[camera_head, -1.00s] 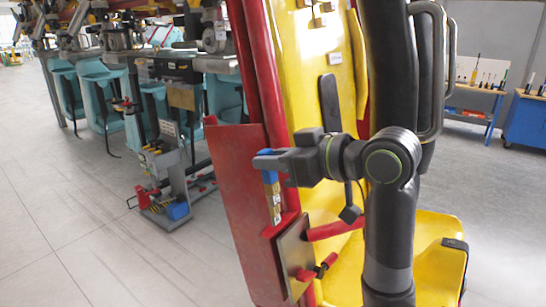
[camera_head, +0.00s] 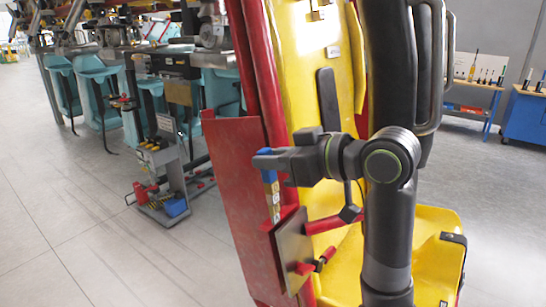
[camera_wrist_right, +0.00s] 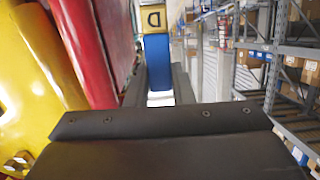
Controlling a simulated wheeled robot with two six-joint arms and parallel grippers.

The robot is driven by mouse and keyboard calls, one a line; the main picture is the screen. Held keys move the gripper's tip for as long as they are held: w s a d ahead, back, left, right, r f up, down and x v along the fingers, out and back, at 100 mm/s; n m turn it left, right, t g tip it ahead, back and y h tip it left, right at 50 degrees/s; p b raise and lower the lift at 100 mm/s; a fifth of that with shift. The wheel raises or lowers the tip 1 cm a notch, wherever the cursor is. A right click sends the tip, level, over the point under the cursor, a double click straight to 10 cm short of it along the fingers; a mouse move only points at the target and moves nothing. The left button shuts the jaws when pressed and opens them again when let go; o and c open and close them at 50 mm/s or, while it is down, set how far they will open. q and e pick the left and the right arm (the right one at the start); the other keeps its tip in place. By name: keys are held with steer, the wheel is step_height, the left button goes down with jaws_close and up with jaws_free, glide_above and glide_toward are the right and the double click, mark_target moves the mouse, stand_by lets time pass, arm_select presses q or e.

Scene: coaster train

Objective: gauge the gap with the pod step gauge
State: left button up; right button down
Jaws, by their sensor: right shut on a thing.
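The pod step gauge has a blue handle (camera_head: 264,161) and a stepped brass-coloured lower part (camera_head: 272,199). My right gripper (camera_head: 268,163) is shut on the blue handle, with the gauge hanging down nearly upright. Its lower end is at a red bracket (camera_head: 284,218) beside the tall red panel (camera_head: 235,185) of the yellow pod. I cannot tell whether the tip is in a gap or only in front of it. In the right wrist view the blue handle (camera_wrist_right: 158,62) is between the fingers, with a yellow block marked "D" (camera_wrist_right: 153,20) beyond. My left gripper is not in view.
A grey plate (camera_head: 293,250) and red bars stand just below the gauge, close to the yellow seat (camera_head: 435,235). A grey stand (camera_head: 160,190) with tools is to the left. The floor at lower left is clear. A blue workbench (camera_head: 525,118) is far right.

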mark_target(275, 185)
steer(key=shift+s+d+f+b, duration=0.15)
steer(key=shift+f+b, duration=0.4)
steer(key=shift+f, duration=0.3)
steer(key=shift+s+d+f+b, duration=0.1)
steer(key=shift+d+f+b, duration=0.1)
steer(key=shift+f+b, duration=0.5)
steer(key=shift+s+d+f+b, duration=0.15)
steer(key=shift+f+b, duration=0.3)
steer(key=shift+f, duration=0.5)
stand_by(2.0)
steer(key=shift+w+r, duration=0.1)
steer(key=shift+r, duration=0.05)
stand_by(0.9)
stand_by(1.9)
